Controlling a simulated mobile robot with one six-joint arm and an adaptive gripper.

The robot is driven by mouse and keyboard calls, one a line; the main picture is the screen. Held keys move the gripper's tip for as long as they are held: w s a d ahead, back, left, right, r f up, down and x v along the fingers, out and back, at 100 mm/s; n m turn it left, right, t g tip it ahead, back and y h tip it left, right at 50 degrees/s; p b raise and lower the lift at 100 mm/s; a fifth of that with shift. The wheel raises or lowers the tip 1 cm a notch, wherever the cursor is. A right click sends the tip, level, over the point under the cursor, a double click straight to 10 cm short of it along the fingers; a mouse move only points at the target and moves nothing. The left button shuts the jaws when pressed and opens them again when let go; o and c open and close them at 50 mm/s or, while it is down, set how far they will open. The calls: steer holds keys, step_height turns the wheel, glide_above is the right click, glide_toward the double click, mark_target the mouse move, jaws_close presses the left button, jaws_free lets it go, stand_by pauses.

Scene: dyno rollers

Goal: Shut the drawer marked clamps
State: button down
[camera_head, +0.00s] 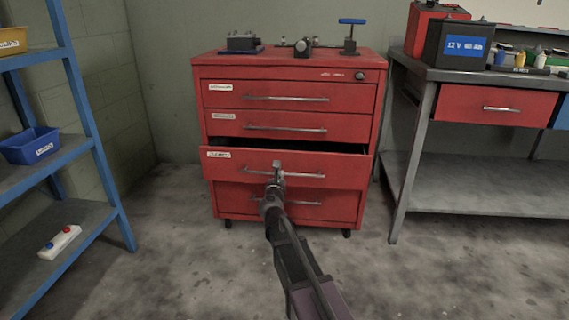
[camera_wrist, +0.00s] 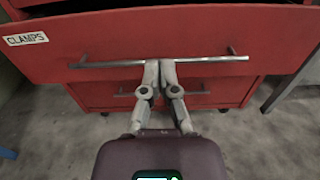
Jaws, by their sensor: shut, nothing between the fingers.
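The red drawer marked clamps (camera_head: 340,170) is the third one down in a red tool cabinet (camera_head: 290,72). It stands partly open, with a dark gap above its front. In the wrist view its white label reads CLAMPS (camera_wrist: 26,40), and its bar handle (camera_wrist: 215,60) runs across the front. My gripper (camera_head: 278,166) is shut and empty in front of the drawer, at the middle of the handle. In the wrist view my gripper's fingertips (camera_wrist: 160,62) are together and overlap the handle. I cannot tell whether they touch it.
The other cabinet drawers look shut. Small tools stand on the cabinet top. A grey workbench (camera_head: 480,160) with a red drawer (camera_head: 495,105) stands at right. A blue shelf (camera_head: 95,140) with a blue bin (camera_head: 30,146) stands at left. The floor around the cabinet is clear.

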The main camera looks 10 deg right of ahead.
steer(key=shift+w, duration=0.1)
stand_by(0.3)
steer(key=x, duration=1.4)
steer(key=shift+d, duration=0.1)
steer(key=x, duration=1.1)
steer(key=shift+w, duration=0.2)
glide_toward(285, 153)
steer(key=x, duration=0.4)
steer(key=shift+w+d+f, duration=0.1)
steer(key=shift+w+d, duration=0.05)
stand_by(0.5)
